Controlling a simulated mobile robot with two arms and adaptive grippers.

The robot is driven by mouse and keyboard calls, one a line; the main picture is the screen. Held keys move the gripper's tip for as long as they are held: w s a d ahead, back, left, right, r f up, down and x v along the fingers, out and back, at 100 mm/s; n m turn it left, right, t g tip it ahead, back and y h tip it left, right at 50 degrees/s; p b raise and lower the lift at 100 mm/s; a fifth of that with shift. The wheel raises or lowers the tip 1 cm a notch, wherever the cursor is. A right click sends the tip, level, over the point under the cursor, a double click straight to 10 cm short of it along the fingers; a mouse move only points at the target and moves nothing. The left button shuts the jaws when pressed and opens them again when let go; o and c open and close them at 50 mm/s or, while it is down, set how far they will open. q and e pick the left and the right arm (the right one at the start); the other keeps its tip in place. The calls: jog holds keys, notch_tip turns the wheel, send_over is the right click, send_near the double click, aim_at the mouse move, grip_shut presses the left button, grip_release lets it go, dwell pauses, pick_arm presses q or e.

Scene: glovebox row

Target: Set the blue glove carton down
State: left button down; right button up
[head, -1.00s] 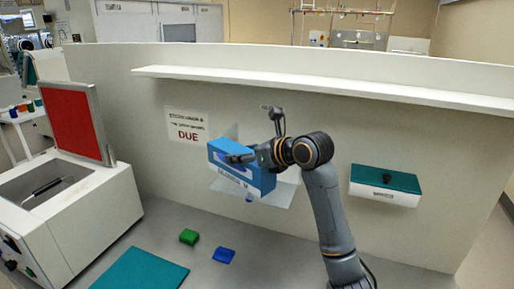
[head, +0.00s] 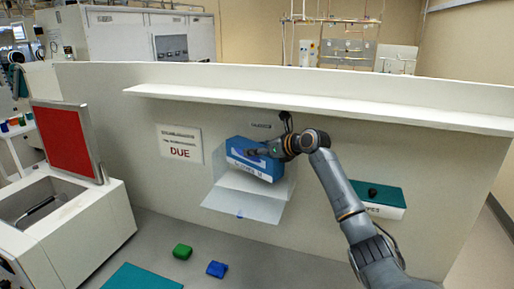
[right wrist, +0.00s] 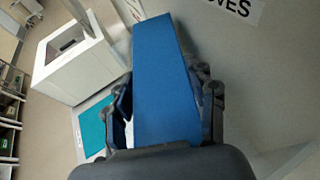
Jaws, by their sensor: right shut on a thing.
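The blue glove carton (head: 241,158) is in front of the partition wall, slightly tilted, at the upper part of a clear wall holder (head: 246,203). My right gripper (head: 260,151) is shut on the carton near its upper part. The right wrist view shows the carton (right wrist: 163,80) filling the space between the fingers of my right gripper (right wrist: 166,105). I cannot tell whether the carton touches the holder. My left gripper is not in view.
A white shelf (head: 300,108) runs along the wall above the arm. A teal-topped box (head: 378,194) is on the wall to the right. A white basin unit with a red panel (head: 65,140) stands left.

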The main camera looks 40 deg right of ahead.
jog(key=shift+f, duration=0.15)
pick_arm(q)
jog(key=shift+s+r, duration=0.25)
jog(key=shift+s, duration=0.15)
pick_arm(e)
jog(key=shift+s+a, duration=0.1)
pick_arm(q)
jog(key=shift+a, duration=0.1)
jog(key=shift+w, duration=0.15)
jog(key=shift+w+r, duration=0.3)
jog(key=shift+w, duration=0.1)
pick_arm(e)
jog(key=shift+f, duration=0.6)
jog(key=o, duration=1.6)
jog(key=shift+a, duration=0.1)
jog(key=shift+c, duration=0.2)
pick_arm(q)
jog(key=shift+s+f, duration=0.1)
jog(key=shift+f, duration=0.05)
